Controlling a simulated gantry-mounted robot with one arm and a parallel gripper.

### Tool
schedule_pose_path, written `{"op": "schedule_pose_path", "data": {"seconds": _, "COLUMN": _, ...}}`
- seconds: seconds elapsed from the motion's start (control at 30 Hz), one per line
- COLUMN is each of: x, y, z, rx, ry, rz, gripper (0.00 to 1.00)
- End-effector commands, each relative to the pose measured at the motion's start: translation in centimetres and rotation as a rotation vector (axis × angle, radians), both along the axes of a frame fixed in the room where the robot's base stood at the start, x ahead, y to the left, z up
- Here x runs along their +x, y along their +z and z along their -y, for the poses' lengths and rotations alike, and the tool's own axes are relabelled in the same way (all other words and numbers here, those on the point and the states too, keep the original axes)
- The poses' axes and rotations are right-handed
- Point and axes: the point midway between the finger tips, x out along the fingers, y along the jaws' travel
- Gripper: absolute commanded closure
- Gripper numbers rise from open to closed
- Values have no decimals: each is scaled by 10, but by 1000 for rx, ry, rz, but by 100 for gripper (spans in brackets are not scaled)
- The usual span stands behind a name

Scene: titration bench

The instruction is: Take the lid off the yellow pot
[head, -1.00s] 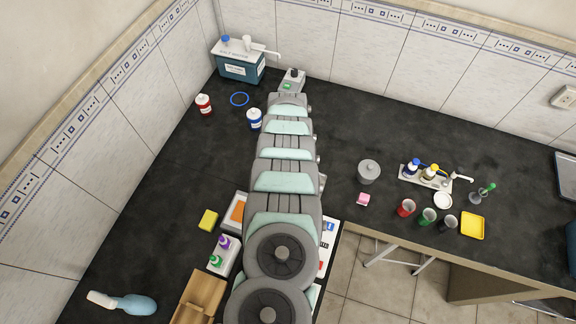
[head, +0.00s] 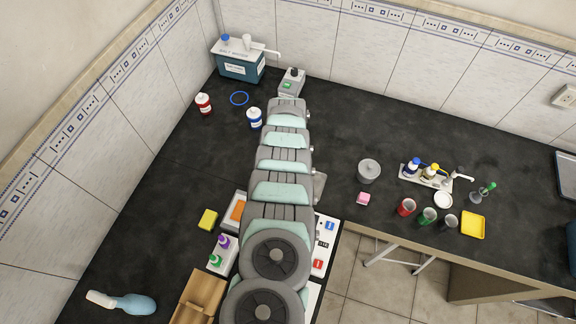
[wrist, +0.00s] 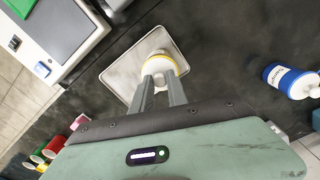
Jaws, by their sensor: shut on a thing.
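In the wrist view, a round white thing with a yellow band (wrist: 164,57), which looks like the yellow pot and its lid, is at the tips of my gripper (wrist: 160,80). My gripper's two fingers are shut on its white near part, seemingly the lid. A pale square tray or mat (wrist: 117,80) lies behind and below it. I cannot tell whether the lid is still seated on the pot or raised. In the head view my arm hides the pot and the gripper.
A blue-and-white bottle (wrist: 290,80) stands to the right in the wrist view; it also shows in the head view (head: 255,119). A white device (wrist: 62,35) is at upper left, and several coloured cups (wrist: 52,147) at lower left.

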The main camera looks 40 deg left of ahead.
Motion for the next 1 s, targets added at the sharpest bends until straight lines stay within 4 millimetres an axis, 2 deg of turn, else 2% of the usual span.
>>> {"op": "schedule_pose_path", "data": {"seconds": 0.1, "x": 0, "y": 0, "z": 0, "rx": 0, "ry": 0, "rz": 0, "gripper": 100}}
{"op": "schedule_pose_path", "data": {"seconds": 0.67, "x": 0, "y": 3, "z": -1, "rx": 1, "ry": 0, "rz": 0, "gripper": 100}}
{"op": "schedule_pose_path", "data": {"seconds": 0.87, "x": -1, "y": 13, "z": -1, "rx": 0, "ry": 1, "rz": -3, "gripper": 100}}
{"op": "schedule_pose_path", "data": {"seconds": 1.0, "x": 2, "y": 32, "z": 0, "rx": 0, "ry": 0, "rz": 3, "gripper": 100}}
